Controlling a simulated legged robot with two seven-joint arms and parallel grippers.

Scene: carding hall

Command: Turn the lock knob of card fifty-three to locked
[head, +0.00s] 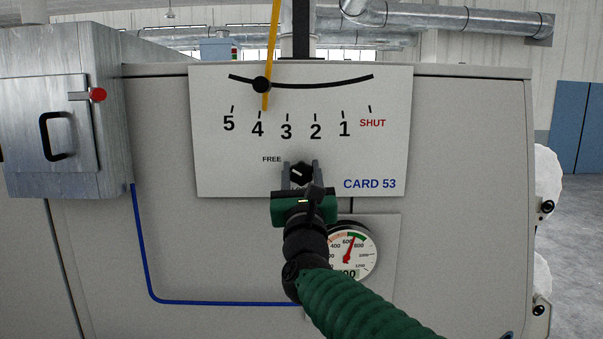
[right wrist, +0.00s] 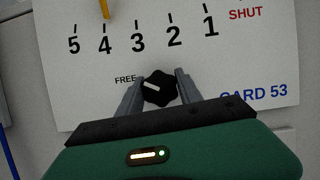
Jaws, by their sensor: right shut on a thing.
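The card 53 panel (head: 380,150) is a white plate with a scale from 5 to 1 and SHUT. The lock knob (head: 302,174) is black and lobed, low in the middle of the plate. My right gripper (head: 301,168) is shut on the knob, one grey finger on each side. In the right wrist view the knob (right wrist: 160,90) sits between the fingertips (right wrist: 157,82). Its white mark points left and slightly up, toward the word FREE. My left gripper is not in view.
A yellow lever (head: 270,50) with a black ball (head: 262,85) stands near 4 on the scale. A round gauge (head: 362,250) sits below the plate, partly behind my right arm.

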